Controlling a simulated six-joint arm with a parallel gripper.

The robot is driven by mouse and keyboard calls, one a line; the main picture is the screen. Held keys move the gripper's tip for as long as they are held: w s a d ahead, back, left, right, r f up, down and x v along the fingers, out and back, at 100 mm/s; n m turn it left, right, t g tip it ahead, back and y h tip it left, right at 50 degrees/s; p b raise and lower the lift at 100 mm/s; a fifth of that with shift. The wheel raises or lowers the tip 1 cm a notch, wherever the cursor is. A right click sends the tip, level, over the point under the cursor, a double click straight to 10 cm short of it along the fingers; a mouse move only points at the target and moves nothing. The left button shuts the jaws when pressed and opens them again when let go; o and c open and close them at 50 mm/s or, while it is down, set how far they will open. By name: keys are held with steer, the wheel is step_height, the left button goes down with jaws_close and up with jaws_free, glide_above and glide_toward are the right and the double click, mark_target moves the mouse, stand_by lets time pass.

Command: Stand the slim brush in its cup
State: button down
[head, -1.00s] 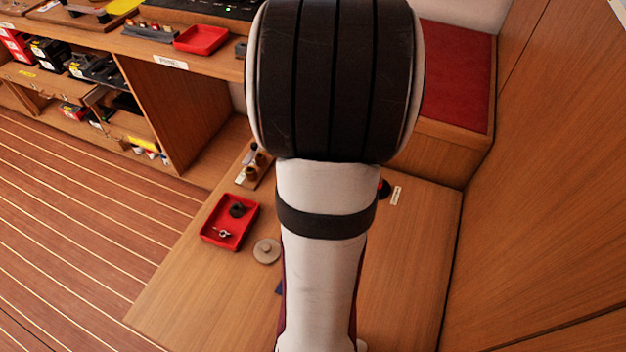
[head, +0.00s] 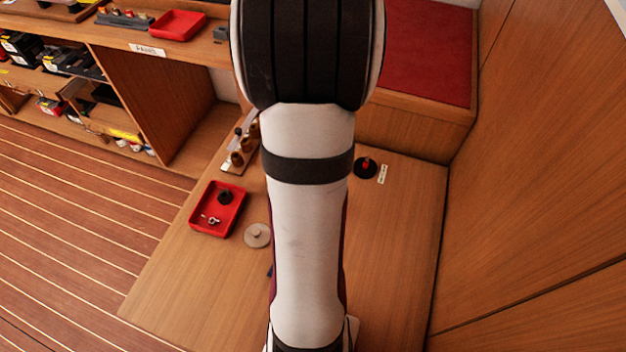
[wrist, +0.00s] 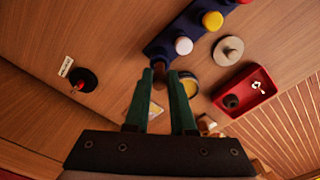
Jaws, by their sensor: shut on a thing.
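In the wrist view my gripper (wrist: 161,76) has its two green fingers closed on a slim dark thing, the slim brush (wrist: 159,70), seen nearly end-on between the fingertips. Most of its length is hidden. In the head view my arm hides the gripper, the brush and that container.
A navy block (wrist: 190,28) with coloured knobs is beyond the fingertips. A grey disc (head: 257,235) and a red tray (head: 218,209) holding small parts are left of my arm. A black disc with a red knob (head: 365,168) is right. A wooden rack (head: 238,152) stands behind.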

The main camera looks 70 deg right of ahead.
steer(key=shift+f, duration=0.65)
steer(key=shift+f, duration=0.1)
steer(key=c, duration=0.7)
jaws_free()
step_height(320, 180, up, 5)
steer(key=shift+f, duration=0.1)
steer(key=shift+r, duration=0.55)
steer(key=shift+r, duration=0.1)
